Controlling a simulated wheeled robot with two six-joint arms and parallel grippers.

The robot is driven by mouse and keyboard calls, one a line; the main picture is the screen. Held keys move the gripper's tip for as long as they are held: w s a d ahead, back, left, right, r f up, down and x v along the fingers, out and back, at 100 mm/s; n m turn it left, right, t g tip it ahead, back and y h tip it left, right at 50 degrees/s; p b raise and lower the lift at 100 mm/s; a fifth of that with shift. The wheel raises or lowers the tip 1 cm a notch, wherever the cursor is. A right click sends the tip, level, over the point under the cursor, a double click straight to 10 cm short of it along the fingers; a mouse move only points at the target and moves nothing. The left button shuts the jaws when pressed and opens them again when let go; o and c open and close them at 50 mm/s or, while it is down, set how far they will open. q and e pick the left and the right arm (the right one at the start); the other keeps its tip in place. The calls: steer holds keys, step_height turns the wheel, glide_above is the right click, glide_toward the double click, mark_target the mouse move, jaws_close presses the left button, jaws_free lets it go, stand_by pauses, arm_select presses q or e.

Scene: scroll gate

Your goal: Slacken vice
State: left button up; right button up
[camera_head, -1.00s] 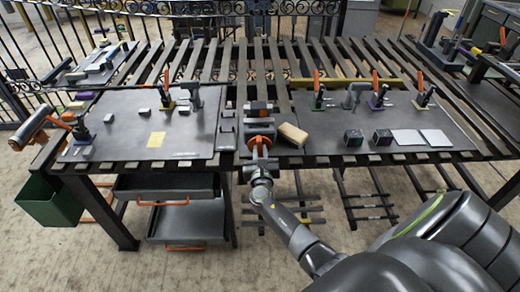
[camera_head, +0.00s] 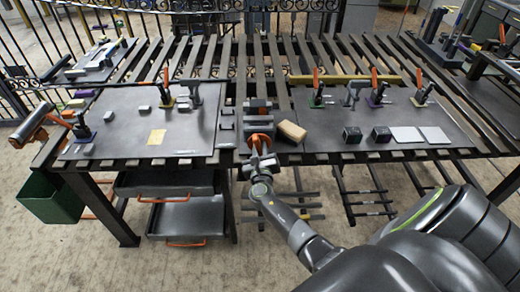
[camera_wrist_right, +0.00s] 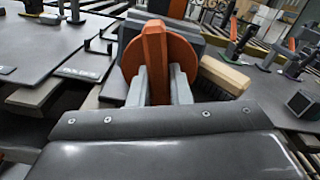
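The vice (camera_head: 258,104) stands at the front middle of the bench, a dark block with orange parts. Its round orange handle (camera_head: 259,141) faces me. In the right wrist view the handle (camera_wrist_right: 155,55) is an orange disc with an upright grip bar across it. My right gripper (camera_head: 261,158) is at the handle. Its two grey fingers (camera_wrist_right: 160,86) lie on either side of the bar and appear closed on it. The vice jaws are mostly hidden behind the disc in the wrist view. My left gripper is not in view.
Toggle clamps stand on both dark plates. A green bin (camera_head: 50,199) hangs at the left.

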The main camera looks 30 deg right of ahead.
steer(key=o, duration=0.4)
steer(key=shift+w+d, duration=0.1)
steer(key=shift+w, duration=0.1)
steer(key=shift+s, duration=0.1)
steer(key=shift+s+a+f, duration=0.15)
steer(key=shift+s+a, duration=0.2)
steer(key=shift+s, duration=0.1)
steer(key=b+v, duration=0.3)
steer(key=v, duration=1.3)
steer(key=shift+a, duration=0.1)
